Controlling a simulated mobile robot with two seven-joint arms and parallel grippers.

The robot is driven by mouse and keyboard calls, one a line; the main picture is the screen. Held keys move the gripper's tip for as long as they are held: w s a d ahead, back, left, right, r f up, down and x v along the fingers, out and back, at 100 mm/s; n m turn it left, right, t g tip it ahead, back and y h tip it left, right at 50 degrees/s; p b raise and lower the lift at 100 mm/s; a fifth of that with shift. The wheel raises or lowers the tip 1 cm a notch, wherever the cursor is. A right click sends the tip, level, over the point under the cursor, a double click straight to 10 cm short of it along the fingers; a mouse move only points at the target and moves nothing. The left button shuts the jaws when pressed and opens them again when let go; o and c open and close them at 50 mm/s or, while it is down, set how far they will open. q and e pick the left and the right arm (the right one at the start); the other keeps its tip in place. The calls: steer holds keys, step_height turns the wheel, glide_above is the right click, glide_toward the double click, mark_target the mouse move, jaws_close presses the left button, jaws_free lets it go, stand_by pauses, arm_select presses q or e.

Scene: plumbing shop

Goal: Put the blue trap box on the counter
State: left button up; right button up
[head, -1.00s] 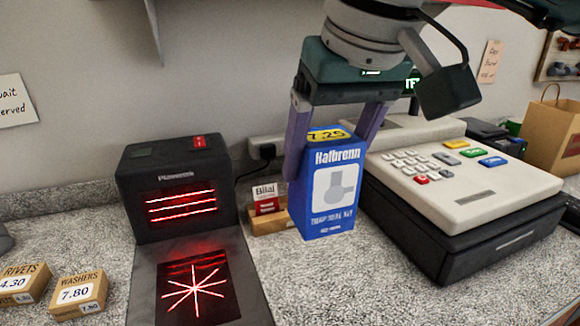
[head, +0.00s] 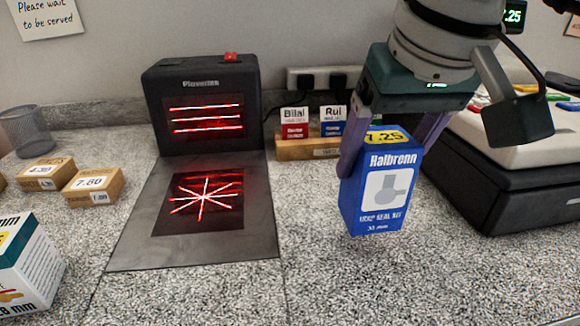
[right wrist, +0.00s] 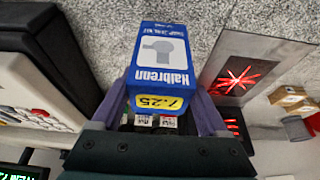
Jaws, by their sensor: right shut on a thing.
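The blue trap box (head: 382,190), marked Halbrenn with a yellow 7.25 label, is upright between the fingers of my right gripper (head: 385,158). The gripper is shut on the sides of the box near its top. The box is over the speckled counter (head: 340,285), right of the scanner; I cannot tell whether its bottom touches the counter. The right wrist view also shows the box (right wrist: 160,62) between both fingers (right wrist: 168,112). My left gripper is not in view.
A black scanner (head: 205,105) with red beams stands left of the box. Name cards in a wooden holder (head: 300,148) are behind. A cash register (head: 520,180) stands close on the right. A white box (head: 30,265) and small cartons (head: 92,187) are on the left. Counter in front is clear.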

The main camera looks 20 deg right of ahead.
mark_target(375, 187)
step_height(375, 187, down, 4)
steer(key=b, duration=0.3)
steer(key=shift+f, duration=0.4)
steer(key=o, duration=1.5)
steer(key=shift+r, duration=0.4)
steer(key=p+v, duration=0.1)
steer(key=v, duration=1)
steer(key=shift+s, duration=0.1)
steer(key=shift+s+r, duration=0.2)
steer(key=shift+a, duration=0.1)
